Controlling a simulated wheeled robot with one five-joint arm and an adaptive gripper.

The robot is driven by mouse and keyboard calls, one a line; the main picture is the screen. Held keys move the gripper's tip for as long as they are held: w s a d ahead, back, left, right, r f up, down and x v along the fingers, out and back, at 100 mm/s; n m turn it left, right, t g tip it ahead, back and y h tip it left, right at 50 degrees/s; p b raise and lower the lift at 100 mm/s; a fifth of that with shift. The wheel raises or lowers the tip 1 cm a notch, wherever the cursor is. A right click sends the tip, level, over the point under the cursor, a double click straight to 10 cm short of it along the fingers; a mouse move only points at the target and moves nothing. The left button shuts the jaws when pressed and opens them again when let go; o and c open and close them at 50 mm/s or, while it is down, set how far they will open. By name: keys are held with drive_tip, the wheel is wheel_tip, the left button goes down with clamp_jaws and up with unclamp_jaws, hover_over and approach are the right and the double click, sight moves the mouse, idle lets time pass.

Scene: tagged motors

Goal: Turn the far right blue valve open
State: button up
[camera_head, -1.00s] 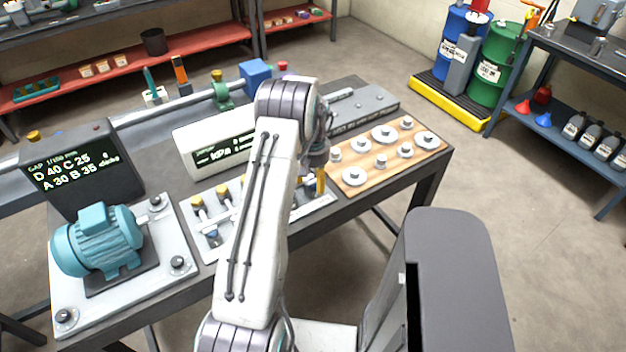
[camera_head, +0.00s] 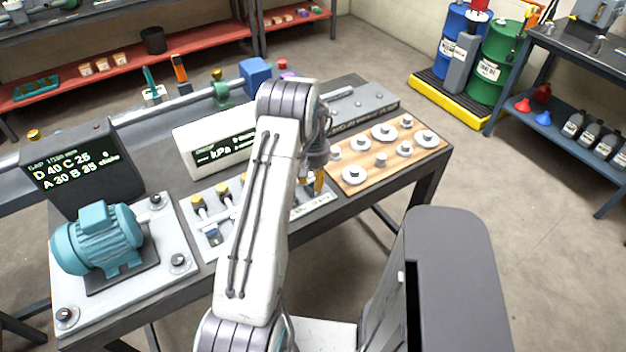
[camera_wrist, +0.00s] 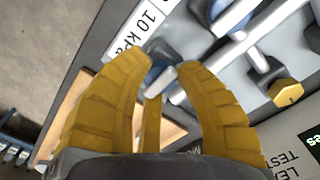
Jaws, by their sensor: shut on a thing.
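My gripper (camera_wrist: 167,70) has its yellow fingers closed in around the blue valve (camera_wrist: 160,50) beside the "10 kPa" label (camera_wrist: 138,28) in the wrist view. The fingertips hide part of the valve's handle, so its exact angle is hard to tell. Another blue valve handle (camera_wrist: 217,14) lies beyond the right finger, on a grey pipe. In the head view my gripper (camera_head: 319,183) is low over the right end of the grey valve panel (camera_head: 213,250). My arm hides much of the panel there.
A wooden board with metal discs (camera_head: 352,175) lies just right of the panel. A kPa display (camera_head: 222,150) stands behind it. A teal motor (camera_head: 97,240) stands on a plate at the left. A yellow-capped fitting (camera_wrist: 285,92) is near the fingers.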

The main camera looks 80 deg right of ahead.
clamp_jaws()
drive_tip(key=m+b, duration=0.2)
drive_tip(key=shift+f+m+b, duration=0.2)
drive_tip(key=shift+m+b, duration=0.1)
drive_tip(key=m+b, duration=0.2)
drive_tip(key=m, duration=0.3)
drive_tip(key=shift+m+b, duration=0.3)
drive_tip(key=shift+b, duration=0.1)
drive_tip(key=m+b, duration=0.1)
drive_tip(key=m, duration=0.4)
drive_tip(key=shift+r, duration=0.1)
drive_tip(key=shift+m+b, duration=0.6)
drive_tip(key=shift+m, duration=1.7)
drive_tip(key=shift+a, duration=0.1)
